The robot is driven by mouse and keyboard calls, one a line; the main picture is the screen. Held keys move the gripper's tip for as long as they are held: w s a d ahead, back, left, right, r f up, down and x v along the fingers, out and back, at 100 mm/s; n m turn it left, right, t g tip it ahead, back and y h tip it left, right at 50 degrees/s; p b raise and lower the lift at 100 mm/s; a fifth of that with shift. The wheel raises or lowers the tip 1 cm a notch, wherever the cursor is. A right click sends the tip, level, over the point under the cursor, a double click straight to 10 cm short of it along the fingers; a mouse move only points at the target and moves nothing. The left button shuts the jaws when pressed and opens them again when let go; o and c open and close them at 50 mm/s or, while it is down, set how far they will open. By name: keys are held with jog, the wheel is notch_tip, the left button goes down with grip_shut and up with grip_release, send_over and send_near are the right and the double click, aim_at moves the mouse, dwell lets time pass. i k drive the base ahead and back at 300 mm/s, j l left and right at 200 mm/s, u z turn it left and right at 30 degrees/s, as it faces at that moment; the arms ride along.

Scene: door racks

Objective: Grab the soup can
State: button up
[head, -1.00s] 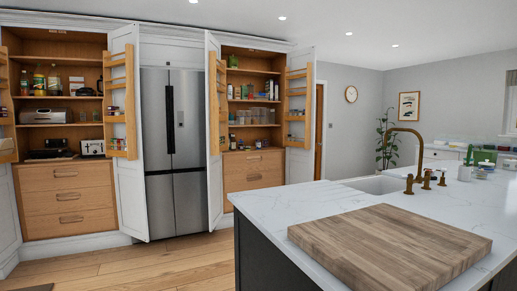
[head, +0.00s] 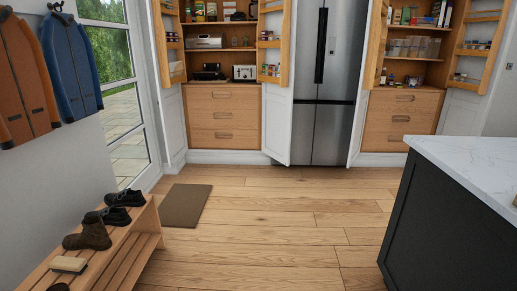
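I cannot pick out a soup can; the items on the shelves and door racks are too small to tell apart. The left cupboard stands open, with small jars or tins on its right door rack (head: 269,72) and a few on its left door rack (head: 173,40). The right cupboard is also open, with small containers on its right door rack (head: 474,46). My gripper is not in view.
A steel fridge (head: 329,80) stands between the cupboards. A dark island with a white top (head: 468,160) blocks the right. A wooden shoe bench (head: 125,245) and a mat (head: 186,205) are at left. The wooden floor (head: 270,225) between is clear.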

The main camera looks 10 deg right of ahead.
aim_at(412, 83)
jog(key=i+j, duration=0.1)
jog(key=i, duration=0.35)
jog(key=i+j+z, duration=0.15)
jog(key=i, duration=0.35)
jog(key=i+j, duration=0.1)
jog(key=i, duration=0.35)
jog(key=i+j+z, duration=0.15)
jog(key=i, duration=2.15)
jog(key=i+z, duration=0.2)
jog(key=i, duration=0.4)
jog(key=i+z, duration=0.25)
jog(key=i, duration=0.35)
jog(key=i+j+z, duration=0.2)
jog(key=i, duration=0.35)
jog(key=i+l+z, duration=0.25)
jog(key=z, duration=0.2)
jog(key=i+z, duration=0.95)
jog(key=i+j+z, duration=0.1)
jog(key=i+z, duration=0.15)
jog(key=z, duration=0.25)
jog(key=i+l+z, duration=0.2)
jog(key=i, duration=1.1)
jog(key=i+j+u, duration=0.3)
jog(key=i+u, duration=0.7)
jog(key=i+l+u, duration=0.15)
jog(key=i+u, duration=0.35)
jog(key=i, duration=0.4)
